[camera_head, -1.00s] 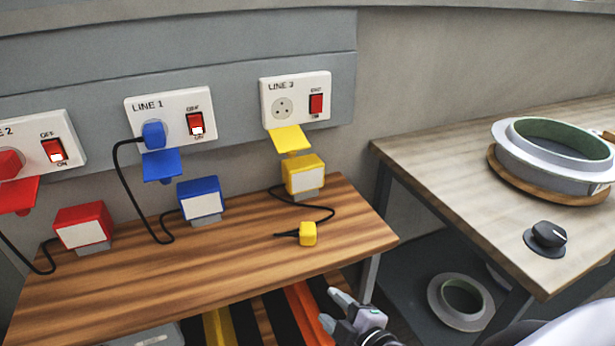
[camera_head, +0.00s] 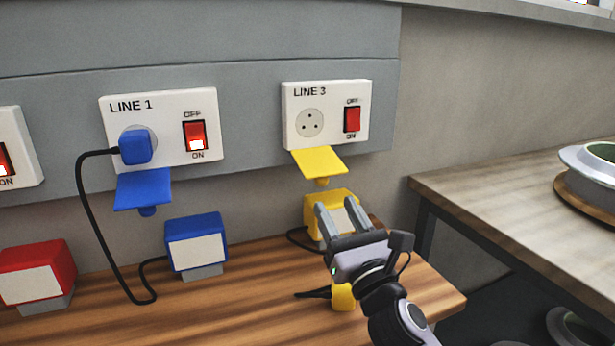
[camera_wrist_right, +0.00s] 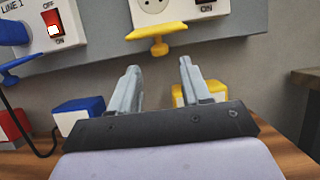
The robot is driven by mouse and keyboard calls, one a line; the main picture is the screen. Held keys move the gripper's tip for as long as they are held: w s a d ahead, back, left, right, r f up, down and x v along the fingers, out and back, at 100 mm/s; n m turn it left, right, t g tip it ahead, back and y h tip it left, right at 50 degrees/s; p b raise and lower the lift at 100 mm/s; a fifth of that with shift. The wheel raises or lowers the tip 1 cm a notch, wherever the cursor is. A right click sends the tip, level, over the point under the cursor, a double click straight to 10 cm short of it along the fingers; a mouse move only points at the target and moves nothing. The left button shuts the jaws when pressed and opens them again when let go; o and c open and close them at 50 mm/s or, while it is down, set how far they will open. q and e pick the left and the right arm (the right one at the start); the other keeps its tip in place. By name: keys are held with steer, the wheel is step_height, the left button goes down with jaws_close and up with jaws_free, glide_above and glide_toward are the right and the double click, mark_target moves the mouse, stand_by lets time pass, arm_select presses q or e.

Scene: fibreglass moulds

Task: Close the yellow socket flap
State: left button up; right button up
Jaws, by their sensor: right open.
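The yellow socket flap (camera_head: 319,161) hangs open, sticking out below the LINE 3 socket (camera_head: 309,123) on its white wall plate. The three-hole socket is bare, with no plug in it. In the right wrist view the flap (camera_wrist_right: 157,33) shows above and between the fingers, with a small knob under it. My right gripper (camera_head: 336,218) is open and empty, below the flap and apart from it, in front of the yellow box (camera_head: 322,200). The yellow plug (camera_head: 343,296) lies on the wooden bench, partly hidden by my right gripper. My left gripper is not in view.
The LINE 1 plate (camera_head: 163,115) holds a blue plug (camera_head: 136,147) above an open blue flap (camera_head: 143,188). A blue box (camera_head: 196,242) and a red box (camera_head: 37,272) stand on the bench (camera_head: 232,310). A table (camera_head: 500,200) stands at right.

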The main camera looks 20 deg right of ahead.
mark_target(321, 181)
steer(key=x, duration=0.2)
steer(key=shift+w+r, duration=0.1)
steer(key=shift+w, duration=0.15)
steer(key=shift+x, duration=2.6)
steer(key=shift+c, duration=0.3)
jaws_close()
